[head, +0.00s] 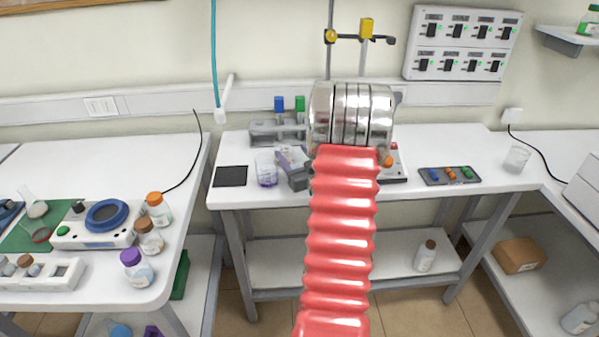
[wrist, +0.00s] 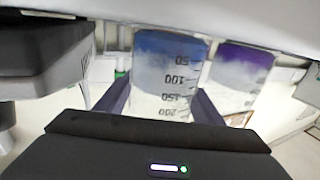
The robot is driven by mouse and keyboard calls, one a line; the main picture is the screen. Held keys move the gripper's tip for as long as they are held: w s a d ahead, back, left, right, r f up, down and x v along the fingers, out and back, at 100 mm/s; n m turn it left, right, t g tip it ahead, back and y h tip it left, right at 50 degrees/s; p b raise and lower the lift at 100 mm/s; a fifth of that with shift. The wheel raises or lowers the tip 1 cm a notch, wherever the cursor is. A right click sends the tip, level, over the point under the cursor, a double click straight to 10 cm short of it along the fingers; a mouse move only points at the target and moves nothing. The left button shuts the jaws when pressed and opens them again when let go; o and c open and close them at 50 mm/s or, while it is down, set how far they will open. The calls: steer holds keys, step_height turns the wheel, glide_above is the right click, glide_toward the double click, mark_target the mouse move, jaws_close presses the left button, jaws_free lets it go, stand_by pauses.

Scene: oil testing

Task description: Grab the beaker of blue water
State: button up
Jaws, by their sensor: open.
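The beaker of blue water (wrist: 168,60) fills the middle of the wrist view. It appears upside down there, with its blue liquid at the top and black graduation marks below. My gripper (wrist: 161,100) is open, with one finger on each side of this beaker; contact cannot be told. In the head view my gripper (head: 293,166) is partly seen left of my red arm sleeve, low over the middle table. I cannot make out the blue beaker in that view. A beaker of purple liquid (head: 266,169) stands just left of my gripper; it also shows in the wrist view (wrist: 240,75).
On the middle table (head: 225,200) are a black pad (head: 230,176), a rack with blue and green tops (head: 270,132) behind, a tray of colored pieces (head: 450,176) and an empty beaker (head: 516,159) at right. A stand rises behind my arm.

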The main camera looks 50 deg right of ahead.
steer(key=shift+c, duration=0.2)
steer(key=c, duration=1)
steer(key=shift+o, duration=0.2)
steer(key=shift+r, duration=0.15)
step_height(320, 180, up, 10)
stand_by(0.5)
